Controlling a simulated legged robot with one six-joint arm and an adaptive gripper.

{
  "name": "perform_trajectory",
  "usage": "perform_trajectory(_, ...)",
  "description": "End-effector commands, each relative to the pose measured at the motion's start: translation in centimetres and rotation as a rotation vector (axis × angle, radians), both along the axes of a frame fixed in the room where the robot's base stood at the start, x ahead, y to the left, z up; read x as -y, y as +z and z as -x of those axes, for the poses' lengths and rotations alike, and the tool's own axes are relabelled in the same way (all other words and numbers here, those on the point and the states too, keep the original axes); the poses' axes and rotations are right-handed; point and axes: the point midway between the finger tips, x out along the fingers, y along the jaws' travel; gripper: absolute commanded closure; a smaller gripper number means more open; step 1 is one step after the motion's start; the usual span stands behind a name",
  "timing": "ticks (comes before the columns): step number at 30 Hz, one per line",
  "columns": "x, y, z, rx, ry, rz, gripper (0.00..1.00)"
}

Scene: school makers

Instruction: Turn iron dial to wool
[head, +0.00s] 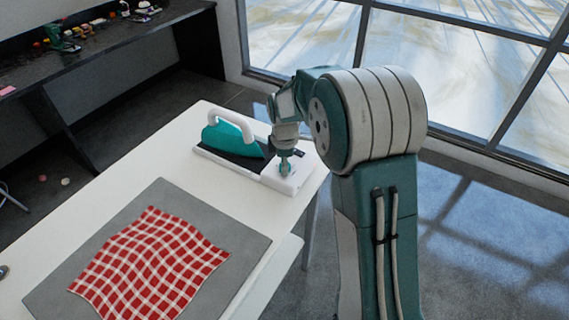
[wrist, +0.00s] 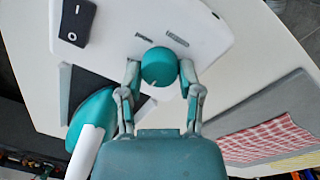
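The iron station (head: 228,158) is a white base with a dark plate, standing at the far end of the white table. A teal iron (head: 232,137) with a white handle rests on it; part of the iron also shows in the wrist view (wrist: 92,112). The teal round dial (wrist: 158,67) sits on the white base, with small printed marks above and beside it, too small to read. My gripper (wrist: 160,82) has a finger on each side of the dial, close to its sides. In the head view my gripper (head: 286,168) points down at the base. I cannot tell whether both fingertips touch the dial.
A black rocker switch (wrist: 73,22) is on the same base, left of the dial. A grey mat (head: 55,290) with a red checked cloth (head: 150,263) lies on the near table (head: 110,165). A dark bench (head: 105,45) with small items stands at the back left.

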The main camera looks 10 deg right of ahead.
Motion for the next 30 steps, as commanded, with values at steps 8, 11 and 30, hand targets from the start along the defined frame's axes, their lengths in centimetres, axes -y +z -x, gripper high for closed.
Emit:
perform_trajectory(8, 0.00, -0.15, -0.06, 0.000, -0.016, 0.000, 1.00)
perform_trajectory(11, -0.01, -0.17, -0.07, 0.000, -0.045, 0.000, 1.00)
perform_trajectory(30, -0.05, -0.24, -0.10, -0.001, -0.560, 0.001, 1.00)
